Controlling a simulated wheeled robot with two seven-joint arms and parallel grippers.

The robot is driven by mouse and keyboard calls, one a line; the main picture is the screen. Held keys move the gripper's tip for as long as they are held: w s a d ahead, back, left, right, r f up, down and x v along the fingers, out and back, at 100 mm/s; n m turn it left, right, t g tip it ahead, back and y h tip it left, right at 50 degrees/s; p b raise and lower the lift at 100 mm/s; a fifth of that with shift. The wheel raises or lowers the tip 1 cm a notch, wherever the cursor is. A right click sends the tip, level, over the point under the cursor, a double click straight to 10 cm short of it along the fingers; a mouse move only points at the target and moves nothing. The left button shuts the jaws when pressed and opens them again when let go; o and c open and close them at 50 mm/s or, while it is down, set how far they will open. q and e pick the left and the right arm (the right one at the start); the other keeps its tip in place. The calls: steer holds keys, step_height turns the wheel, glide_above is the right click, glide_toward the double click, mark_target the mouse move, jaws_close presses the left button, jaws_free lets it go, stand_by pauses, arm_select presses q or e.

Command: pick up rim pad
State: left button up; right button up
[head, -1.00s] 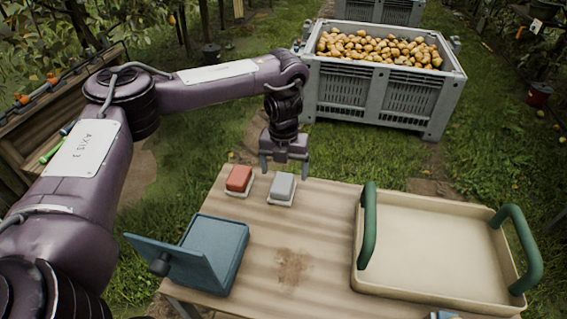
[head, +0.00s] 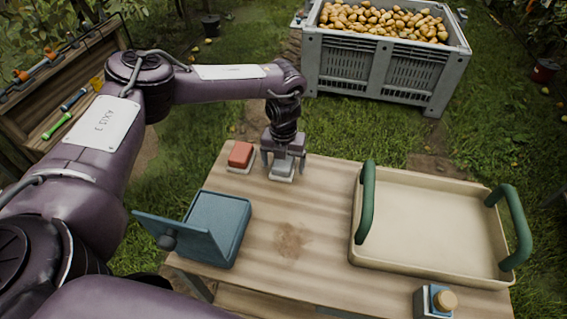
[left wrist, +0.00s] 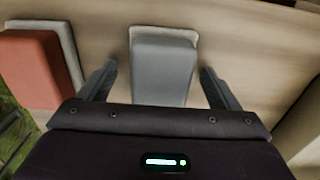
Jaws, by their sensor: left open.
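Two small blocks sit on pale bases near the table's far left edge, a grey pad (head: 282,168) and a red pad (head: 241,154); no label shows which is the rim pad. My left gripper (head: 284,166) is open and pointing down over the grey pad, which it partly hides in the head view. In the left wrist view the grey pad (left wrist: 162,72) stands between the two spread fingers, with a gap on each side. The red pad (left wrist: 38,68) is left of the left finger. My right gripper is not in view.
A blue box (head: 218,222) with an opened lid stands at the table's left. A beige tray (head: 430,268) with green handles fills the right. A small blue item with a round tan top (head: 440,300) is at the front right. The table's middle is clear.

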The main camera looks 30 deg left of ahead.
arm_select(q)
steer(key=c, duration=1.1)
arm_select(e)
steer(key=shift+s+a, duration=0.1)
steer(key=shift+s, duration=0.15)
arm_select(q)
steer(key=shift+r, duration=0.1)
step_height(320, 180, up, 8)
steer(key=shift+w+r+b, duration=0.1)
steer(key=shift+r+b, duration=0.15)
steer(key=shift+b, duration=0.6)
step_height(320, 180, up, 11)
steer(key=shift+r+p, duration=0.2)
steer(key=shift+p, duration=0.95)
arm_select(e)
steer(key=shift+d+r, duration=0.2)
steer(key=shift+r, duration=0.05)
